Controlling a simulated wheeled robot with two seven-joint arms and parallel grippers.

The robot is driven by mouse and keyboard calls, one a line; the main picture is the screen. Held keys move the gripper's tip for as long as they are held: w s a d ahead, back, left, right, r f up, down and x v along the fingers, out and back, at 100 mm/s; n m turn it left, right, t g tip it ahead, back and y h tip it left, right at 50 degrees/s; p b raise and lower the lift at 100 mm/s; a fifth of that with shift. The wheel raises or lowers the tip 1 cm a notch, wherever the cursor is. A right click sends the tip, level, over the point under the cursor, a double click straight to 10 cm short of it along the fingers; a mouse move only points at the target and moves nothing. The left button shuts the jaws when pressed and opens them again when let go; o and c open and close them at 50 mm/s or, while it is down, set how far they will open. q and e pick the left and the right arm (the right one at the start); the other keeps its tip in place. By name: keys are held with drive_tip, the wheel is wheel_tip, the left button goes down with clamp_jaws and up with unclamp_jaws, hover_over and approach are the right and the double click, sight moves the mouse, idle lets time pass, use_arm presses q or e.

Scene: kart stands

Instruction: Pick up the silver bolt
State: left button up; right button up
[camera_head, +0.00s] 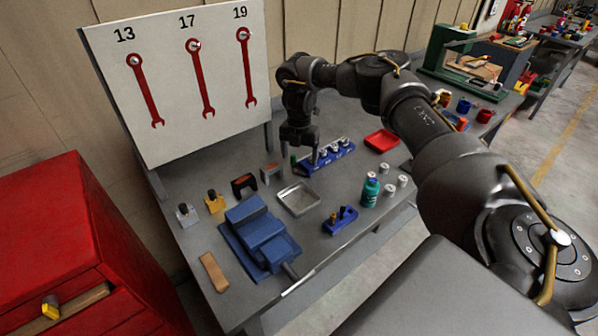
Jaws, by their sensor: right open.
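Several small silver pieces stand in a long blue rack (341,157) at the back middle of the grey workbench. They are too small to tell which is the silver bolt. My right gripper (297,157) points down at the left end of this rack, open, with nothing seen between its fingers. It hides part of the rack's left end, and I cannot tell whether it touches anything there. A small dark green piece shows beside the fingers. My left gripper is not in view.
A metal tray (299,199), a small blue holder (341,221), a green bottle (370,192) and a blue vise (262,238) stand nearer. A red tray (381,140) lies right of the rack. A white board (180,90) with red wrenches stands behind.

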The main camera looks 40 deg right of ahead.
sight(302, 172)
drive_tip(key=shift+w+f, duration=0.2)
drive_tip(key=shift+f, duration=0.1)
drive_tip(key=shift+s+d+r, duration=0.1)
drive_tip(key=shift+s+d, duration=0.05)
drive_tip(key=shift+s, duration=0.45)
drive_tip(key=shift+s+f+p, duration=0.15)
drive_tip(key=shift+f+p, duration=0.35)
drive_tip(key=shift+p, duration=0.05)
drive_tip(key=shift+s+f+p, duration=0.15)
drive_tip(key=shift+f+p, duration=0.35)
drive_tip(key=f, duration=0.2)
drive_tip(key=shift+w+f, duration=0.3)
drive_tip(key=shift+f, duration=0.05)
drive_tip(key=shift+d+f, duration=0.1)
drive_tip(key=shift+f, duration=0.1)
drive_tip(key=shift+s+r, duration=0.15)
drive_tip(key=shift+c, duration=0.5)
drive_tip(key=c, duration=1.1)
drive_tip(key=shift+o, duration=0.2)
